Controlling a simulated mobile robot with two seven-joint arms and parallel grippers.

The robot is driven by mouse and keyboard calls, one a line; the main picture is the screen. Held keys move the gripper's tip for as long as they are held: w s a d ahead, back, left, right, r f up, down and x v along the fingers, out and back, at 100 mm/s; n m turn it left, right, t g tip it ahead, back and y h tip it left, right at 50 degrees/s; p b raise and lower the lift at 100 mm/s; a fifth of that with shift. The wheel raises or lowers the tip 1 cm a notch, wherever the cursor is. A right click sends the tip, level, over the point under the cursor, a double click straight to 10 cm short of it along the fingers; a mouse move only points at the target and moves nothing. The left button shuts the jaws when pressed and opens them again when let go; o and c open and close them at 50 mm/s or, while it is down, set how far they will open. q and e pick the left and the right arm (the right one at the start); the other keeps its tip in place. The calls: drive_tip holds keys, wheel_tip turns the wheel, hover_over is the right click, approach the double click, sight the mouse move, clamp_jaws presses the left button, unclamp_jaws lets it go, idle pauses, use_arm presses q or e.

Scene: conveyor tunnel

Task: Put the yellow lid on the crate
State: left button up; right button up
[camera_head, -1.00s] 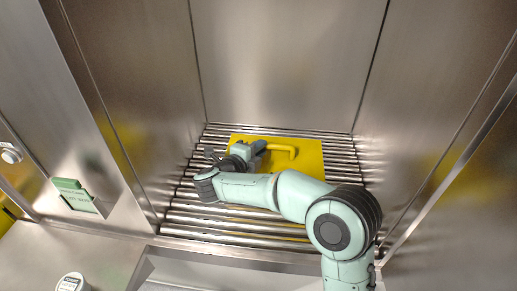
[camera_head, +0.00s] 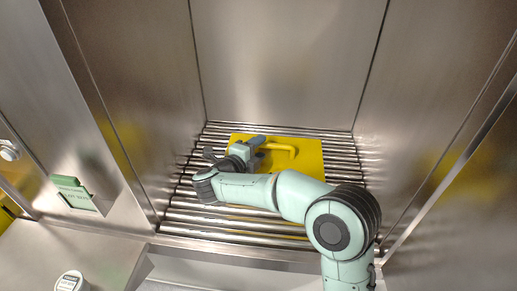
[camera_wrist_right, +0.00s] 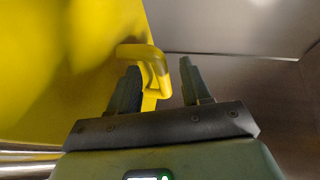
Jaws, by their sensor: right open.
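The yellow lid (camera_head: 310,160) lies flat on the rollers inside the steel tunnel, with a raised yellow handle (camera_head: 284,148) on top. My right gripper (camera_head: 258,148) is over the left part of the lid, at the handle's left end. In the right wrist view, its fingers (camera_wrist_right: 160,66) are open, with the yellow handle (camera_wrist_right: 150,68) reaching between them. Gaps show beside the handle, so the fingers are not closed on it. My right arm hides the lid's front part. I cannot make out a crate for certain. My left gripper is not in view.
Steel walls (camera_head: 290,60) enclose the roller bed (camera_head: 185,205) at the back and both sides. A pale recessed or tray-like shape (camera_head: 230,272) lies in front. A green-topped card (camera_head: 75,192) is at left and a small white round item (camera_head: 70,282) at front left.

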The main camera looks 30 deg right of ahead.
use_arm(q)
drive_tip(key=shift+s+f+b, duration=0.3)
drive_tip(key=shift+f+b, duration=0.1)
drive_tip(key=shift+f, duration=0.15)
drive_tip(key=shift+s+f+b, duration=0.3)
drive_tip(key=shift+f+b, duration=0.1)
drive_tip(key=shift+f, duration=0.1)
use_arm(e)
drive_tip(key=v, duration=1.3)
drive_tip(key=shift+r, duration=0.1)
